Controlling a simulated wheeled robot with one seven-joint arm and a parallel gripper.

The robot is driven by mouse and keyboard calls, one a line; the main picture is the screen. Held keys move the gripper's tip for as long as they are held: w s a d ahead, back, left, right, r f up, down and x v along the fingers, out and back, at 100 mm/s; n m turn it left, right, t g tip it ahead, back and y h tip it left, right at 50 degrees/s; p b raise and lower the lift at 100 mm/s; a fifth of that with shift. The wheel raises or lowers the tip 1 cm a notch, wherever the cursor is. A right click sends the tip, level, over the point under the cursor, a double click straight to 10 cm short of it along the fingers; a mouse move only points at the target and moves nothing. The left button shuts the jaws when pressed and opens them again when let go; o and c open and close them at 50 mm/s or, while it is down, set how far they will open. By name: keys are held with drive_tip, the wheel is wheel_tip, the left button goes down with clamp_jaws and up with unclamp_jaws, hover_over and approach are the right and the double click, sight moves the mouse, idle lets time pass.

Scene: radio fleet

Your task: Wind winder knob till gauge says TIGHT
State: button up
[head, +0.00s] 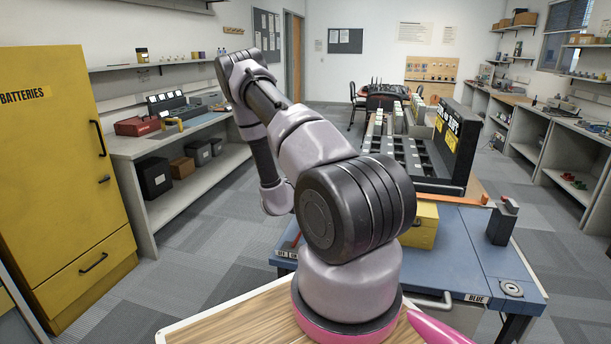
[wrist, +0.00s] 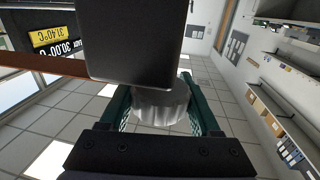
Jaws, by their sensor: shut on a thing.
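In the wrist view a round silver-grey knob (wrist: 158,107) sits between the two teal fingers of my gripper (wrist: 160,98). My gripper is shut on it, with a finger on each side. A large dark box-shaped body (wrist: 135,42) lies right against the knob's far side and hides part of it. I cannot make out a gauge or the word TIGHT in either view. In the head view my arm bends up and back down at the left, and my gripper is hidden there.
A yellow battery cabinet (head: 60,170) stands left. Grey floor between is open.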

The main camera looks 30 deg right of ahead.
drive_tip(key=shift+g, duration=0.3)
idle(0.4)
drive_tip(key=o, duration=1.4)
drive_tip(key=shift+c, duration=0.2)
drive_tip(key=v, duration=1)
drive_tip(key=shift+s+a+f, duration=0.2)
drive_tip(key=shift+a+f, duration=0.05)
drive_tip(key=shift+a, duration=0.15)
